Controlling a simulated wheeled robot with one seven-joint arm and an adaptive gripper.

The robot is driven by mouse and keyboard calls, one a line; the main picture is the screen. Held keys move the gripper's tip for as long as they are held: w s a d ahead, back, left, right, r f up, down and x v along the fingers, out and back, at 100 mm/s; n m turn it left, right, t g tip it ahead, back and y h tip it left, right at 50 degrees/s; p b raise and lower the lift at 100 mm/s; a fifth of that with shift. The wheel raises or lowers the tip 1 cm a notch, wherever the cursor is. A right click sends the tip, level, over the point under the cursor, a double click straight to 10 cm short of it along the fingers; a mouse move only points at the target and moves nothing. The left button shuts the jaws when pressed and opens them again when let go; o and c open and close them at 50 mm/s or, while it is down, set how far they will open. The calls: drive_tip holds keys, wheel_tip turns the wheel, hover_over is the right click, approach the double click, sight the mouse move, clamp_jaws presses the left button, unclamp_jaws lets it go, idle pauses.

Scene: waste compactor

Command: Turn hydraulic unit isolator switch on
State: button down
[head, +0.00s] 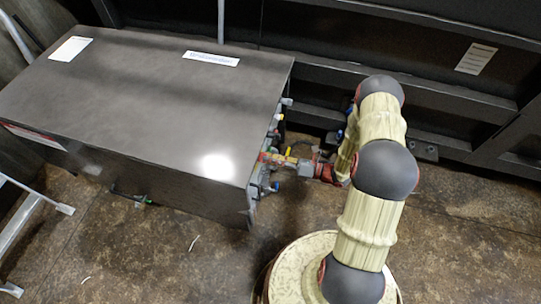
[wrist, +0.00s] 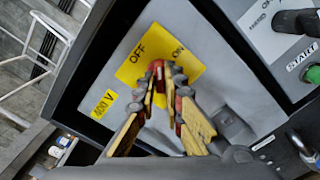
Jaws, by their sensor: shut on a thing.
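The isolator switch is a small red handle (wrist: 158,67) on a yellow plate (wrist: 127,73) marked OFF on the left and ON on the right, in the wrist view. My gripper (wrist: 161,84) has its yellow fingers with grey tips closed around the handle. The fingers hide much of the handle, so I cannot tell its exact setting. In the head view, my gripper (head: 272,157) reaches the right end face of the big grey hydraulic unit (head: 150,105).
A yellow "400 V" label (wrist: 104,103) is beside the switch. A panel with a black knob (wrist: 297,22) and a green START button (wrist: 313,74) is at the right. Dark beams (head: 440,95) stand behind my arm. Brown floor (head: 470,240) is open at lower right.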

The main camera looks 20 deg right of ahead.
drive_tip(key=shift+m+p, duration=1.85)
drive_tip(key=shift+m, duration=2.35)
drive_tip(key=c, duration=1.9)
unclamp_jaws()
drive_tip(key=v, duration=1.2)
